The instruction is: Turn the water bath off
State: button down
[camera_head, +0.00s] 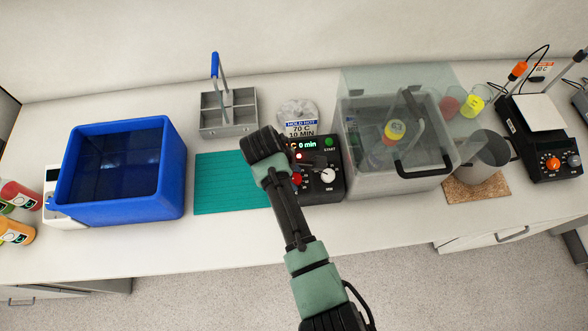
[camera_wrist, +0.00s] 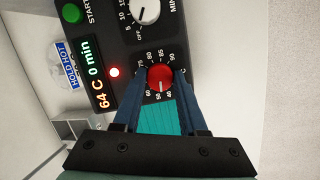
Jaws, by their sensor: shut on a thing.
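The water bath's clear grey tank (camera_head: 375,188) stands right of centre in the head view, its black control box (camera_head: 336,192) at its left. In the wrist view the control panel's display (camera_wrist: 96,76) reads 64 C and 0 min. A red light (camera_wrist: 114,72) glows beside it. My gripper (camera_wrist: 160,78) is shut on the red temperature knob (camera_wrist: 160,72), one finger on each side. The knob's white pointer faces the lower numbers of its scale. The white timer knob (camera_wrist: 145,10) has an OFF mark. My wrist hides part of the box in the head view.
A juice bottle (camera_head: 394,132) with a yellow top is inside the tank. A glass lid with a black handle (camera_head: 422,170) is at the tank. A blue tub (camera_head: 120,212), teal mat (camera_head: 225,185) and metal carrier (camera_head: 240,118) stand left. A hot plate (camera_head: 548,160) stands right.

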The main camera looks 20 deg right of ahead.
jog(key=n+p, duration=0.2)
jog(key=n+t+p, duration=0.1)
jog(key=n+p, duration=0.1)
jog(key=n, duration=0.1)
jog(key=shift+s+a+r+n, duration=0.1)
jog(key=shift+a+r+n, duration=0.1)
jog(key=shift+n, duration=0.1)
jog(key=shift+d+f+n+t+p, duration=0.1)
jog(key=shift+n+t+p, duration=0.25)
jog(key=shift+n+p, duration=0.65)
jog(key=shift+f+n+t+p, duration=0.1)
jog(key=shift+n+t+p, duration=0.35)
jog(key=shift+n, duration=0.85)
jog(key=shift+c, duration=2.2)
grip_release()
jog(key=shift+s, duration=0.1)
jog(key=b+v, duration=0.1)
jog(key=v, duration=1.2)
jog(key=shift+f, duration=0.1)
